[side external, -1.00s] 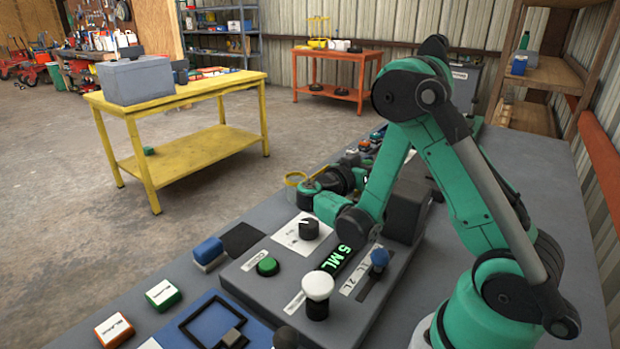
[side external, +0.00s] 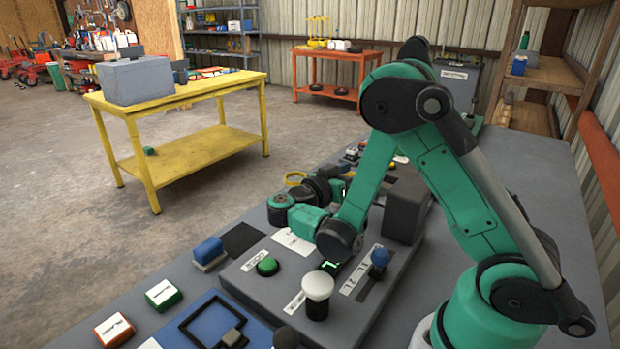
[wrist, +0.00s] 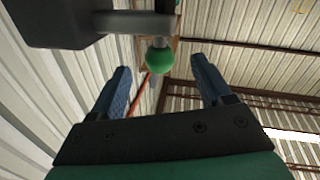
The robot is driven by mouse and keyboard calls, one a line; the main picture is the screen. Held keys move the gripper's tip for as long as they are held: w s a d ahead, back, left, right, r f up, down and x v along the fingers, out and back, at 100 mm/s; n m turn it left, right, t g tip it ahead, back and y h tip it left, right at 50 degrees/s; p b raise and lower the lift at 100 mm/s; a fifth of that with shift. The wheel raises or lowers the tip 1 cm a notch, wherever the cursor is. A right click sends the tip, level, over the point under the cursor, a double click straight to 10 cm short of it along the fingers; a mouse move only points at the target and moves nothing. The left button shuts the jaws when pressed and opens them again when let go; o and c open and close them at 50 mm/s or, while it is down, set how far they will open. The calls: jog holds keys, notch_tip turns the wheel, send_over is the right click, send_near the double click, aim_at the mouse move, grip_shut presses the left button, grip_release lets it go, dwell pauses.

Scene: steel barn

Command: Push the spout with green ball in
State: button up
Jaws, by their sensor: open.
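The green ball (wrist: 159,60) shows in the wrist view at the end of a grey spout (wrist: 140,22), which runs left to a dark block (wrist: 50,22). My gripper (wrist: 160,64) is open, with one blue finger on each side of the ball in the picture. Whether the ball is in depth between the fingers, or touches one, I cannot tell. In the side external view my gripper (side external: 322,189) is low beside a dark upright housing (side external: 406,208). Its fingers are hard to make out there, and my arm hides the spout and ball.
The grey panel base holds a green button (side external: 267,266), a white-topped knob (side external: 318,286) and a blue-topped lever (side external: 379,259). A blue block (side external: 208,251) sits to the left. My arm partly covers the lit display (side external: 330,267).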

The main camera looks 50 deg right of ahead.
jog(key=shift+r, duration=0.15)
jog(key=c, duration=0.6)
notch_tip(320, 180, up, 3)
jog(key=shift+f, duration=0.1)
grip_shut()
notch_tip(320, 180, up, 11)
jog(key=d+f+n+t+y, duration=0.1)
jog(key=d+f+n+y, duration=0.35)
jog(key=n+y, duration=0.5)
notch_tip(320, 180, up, 5)
jog(key=w+n+t+y, duration=0.2)
jog(key=n+t+y, duration=0.4)
jog(key=y, duration=0.1)
jog(key=s+a+x, duration=0.1)
jog(key=x, duration=1.3)
jog(key=shift+s+a+y, duration=0.15)
jog(key=shift+s+a, duration=0.05)
jog(key=shift+s, duration=0.75)
jog(key=shift+s+a+y, duration=0.1)
jog(key=shift+s+a, duration=0.05)
jog(key=shift+s, duration=0.8)
